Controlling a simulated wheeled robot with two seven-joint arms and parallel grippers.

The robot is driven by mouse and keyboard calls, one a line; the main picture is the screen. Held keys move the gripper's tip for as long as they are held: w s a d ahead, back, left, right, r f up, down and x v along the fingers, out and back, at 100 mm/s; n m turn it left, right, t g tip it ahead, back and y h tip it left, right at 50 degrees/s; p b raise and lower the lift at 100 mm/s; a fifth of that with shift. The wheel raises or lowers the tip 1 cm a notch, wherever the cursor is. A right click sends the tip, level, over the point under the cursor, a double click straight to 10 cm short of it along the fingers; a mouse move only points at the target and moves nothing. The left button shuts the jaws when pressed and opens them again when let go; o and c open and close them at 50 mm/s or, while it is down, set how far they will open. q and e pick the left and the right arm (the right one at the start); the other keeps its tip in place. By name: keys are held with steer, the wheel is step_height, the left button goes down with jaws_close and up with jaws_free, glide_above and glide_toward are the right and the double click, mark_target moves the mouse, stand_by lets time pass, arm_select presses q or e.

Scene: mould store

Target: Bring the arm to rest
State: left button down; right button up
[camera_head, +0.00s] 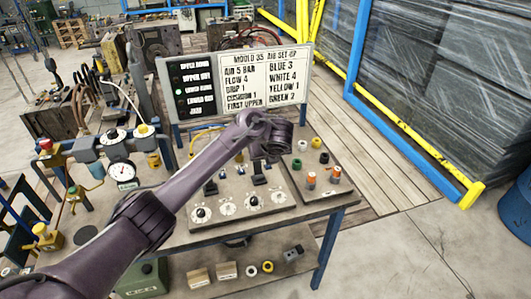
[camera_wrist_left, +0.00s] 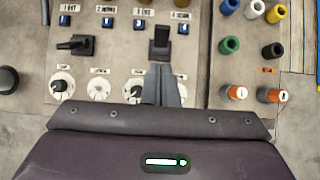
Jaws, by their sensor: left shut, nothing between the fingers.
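My left arm (camera_head: 185,185) reaches in from the lower left of the head view, stretched out over the bench. Its dark wrist (camera_head: 272,142) hangs above the control panel, and the fingers are hidden there. In the left wrist view my left gripper (camera_wrist_left: 161,70) is shut and empty, its grey fingers pointing at a black lever (camera_wrist_left: 160,42). I cannot tell whether they touch it. Another black lever (camera_wrist_left: 75,45) lies to the left. The right gripper is not in view.
The bench (camera_head: 215,238) carries dials (camera_head: 228,209), coloured ports (camera_head: 302,145) and orange-capped fittings (camera_head: 311,180). A sign board (camera_head: 265,80) stands behind. A gauge (camera_head: 122,172) with pipework is at left. A blue and yellow frame (camera_head: 400,130) is at right.

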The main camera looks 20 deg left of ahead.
arm_select(q)
steer(key=shift+v, duration=1.1)
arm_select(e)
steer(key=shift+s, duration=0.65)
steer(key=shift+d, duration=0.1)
